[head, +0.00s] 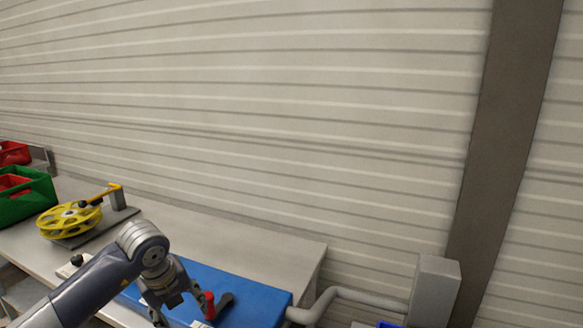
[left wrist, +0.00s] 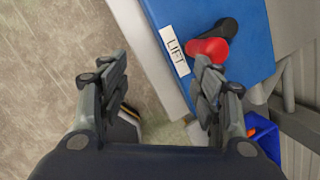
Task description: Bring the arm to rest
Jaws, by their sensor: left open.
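My left arm comes in from the lower left of the head view. Its gripper (head: 180,308) is over the front edge of the bench, beside a red-and-black handle (head: 209,306) on a blue panel (head: 262,298). In the left wrist view my left gripper (left wrist: 157,76) is open, with nothing between its fingers. There the red part of the handle (left wrist: 207,48) lies just beyond the right fingertip; I cannot tell whether they touch. A white label reading LIFT (left wrist: 174,51) is beside the handle. My right gripper is not in view.
A yellow reel (head: 70,220) and a green crate (head: 27,197) stand on the bench (head: 190,228) at left. A grey pipe (head: 345,296) and box (head: 434,290) are at right. A blue bin (left wrist: 262,136) is below right. Floor (left wrist: 50,60) shows at left.

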